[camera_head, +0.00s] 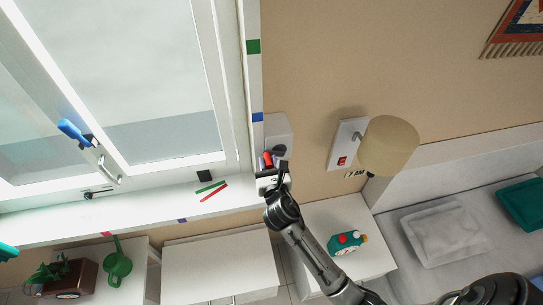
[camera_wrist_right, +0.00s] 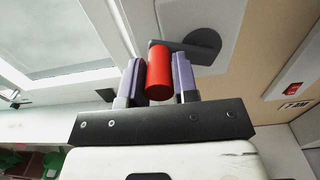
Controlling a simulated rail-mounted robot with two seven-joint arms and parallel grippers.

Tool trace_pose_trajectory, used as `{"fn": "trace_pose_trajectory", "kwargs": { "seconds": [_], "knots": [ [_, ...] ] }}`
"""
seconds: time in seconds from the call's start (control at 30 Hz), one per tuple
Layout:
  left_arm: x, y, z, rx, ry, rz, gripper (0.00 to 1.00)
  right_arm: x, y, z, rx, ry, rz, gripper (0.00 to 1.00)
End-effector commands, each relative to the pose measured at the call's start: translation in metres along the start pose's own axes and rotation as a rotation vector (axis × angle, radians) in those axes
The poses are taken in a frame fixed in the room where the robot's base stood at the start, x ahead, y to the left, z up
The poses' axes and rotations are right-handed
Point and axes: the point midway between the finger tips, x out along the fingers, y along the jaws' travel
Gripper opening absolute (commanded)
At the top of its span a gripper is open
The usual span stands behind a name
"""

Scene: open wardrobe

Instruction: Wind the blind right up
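A pale winder box (camera_head: 282,126) is on the wall beside the window frame. It carries a dark round hub (camera_wrist_right: 204,46) with a short crank arm, which ends in a red knob (camera_wrist_right: 159,73). My right gripper (camera_wrist_right: 159,80) has its two purple-grey fingers on either side of the red knob, and they appear to touch it. In the head view, the right gripper (camera_head: 267,164) is at the winder, partly covering it. The window (camera_head: 140,70) shows a pale upper area and a bluish lower band; I cannot tell whether a blind is part of this. My left gripper is not in view.
Green and red sticks (camera_head: 213,190) lie on the sill. A wall lamp (camera_head: 388,146) and red switch (camera_head: 342,160) are right of the winder.

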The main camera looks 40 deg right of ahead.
Motion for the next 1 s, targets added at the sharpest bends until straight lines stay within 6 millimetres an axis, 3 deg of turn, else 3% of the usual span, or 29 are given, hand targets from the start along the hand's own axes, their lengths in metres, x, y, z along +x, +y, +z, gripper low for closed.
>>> {"fn": "trace_pose_trajectory", "kwargs": {
  "seconds": [0.2, 0.57, 1.0],
  "knots": [
    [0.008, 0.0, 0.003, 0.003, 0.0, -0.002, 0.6, -0.001, 0.003, -0.015, -0.001, 0.003, 0.002, 0.23],
    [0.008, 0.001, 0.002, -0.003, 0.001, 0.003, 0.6, -0.001, 0.004, -0.015, -0.001, 0.003, 0.003, 0.23],
    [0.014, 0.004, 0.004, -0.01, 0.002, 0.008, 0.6, 0.0, 0.0, -0.03, -0.002, 0.004, 0.001, 0.23]
  ]
}}
